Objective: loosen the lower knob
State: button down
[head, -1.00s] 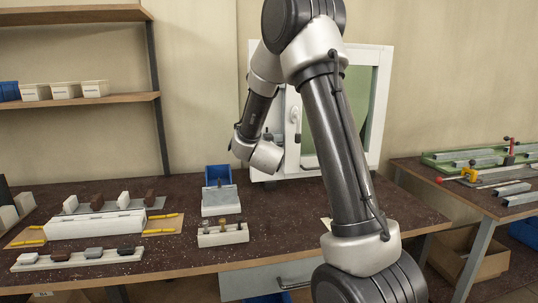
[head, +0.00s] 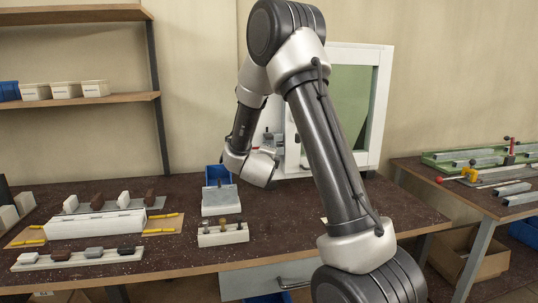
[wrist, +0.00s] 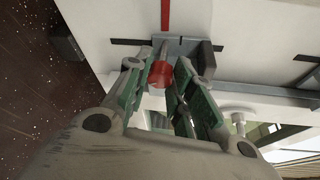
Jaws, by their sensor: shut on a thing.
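In the wrist view a red knob (wrist: 159,76) sits on a metal stem at a grey clamp block (wrist: 182,48) on a white panel (wrist: 112,25). My gripper (wrist: 161,82) has its green-padded fingers on either side of the knob and is shut on it. I cannot tell from this view whether it is the lower of two knobs. In the head view my arm's wrist is in front of a white-framed window unit (head: 377,105), and the fingers and knob cannot be made out there.
On the dark bench (head: 300,225) stand a blue bin (head: 217,173), a grey block (head: 220,203) and a white rack (head: 222,236) of small parts. White fixtures (head: 95,224) stand at the left.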

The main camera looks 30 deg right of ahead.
jog(key=shift+f+n+t, duration=0.1)
jog(key=shift+n+t, duration=0.75)
jog(key=shift+n, duration=1.85)
jog(key=shift+f+n+t, duration=0.15)
jog(key=shift+n+t, duration=0.75)
jog(key=shift+n, duration=1.8)
jog(key=shift+f+n+t, duration=0.1)
jog(key=shift+n+t, duration=0.75)
jog(key=shift+n, duration=1.85)
jog(key=c, duration=1.2)
grip_release()
jog(key=shift+c, duration=0.2)
jog(key=shift+s, duration=0.1)
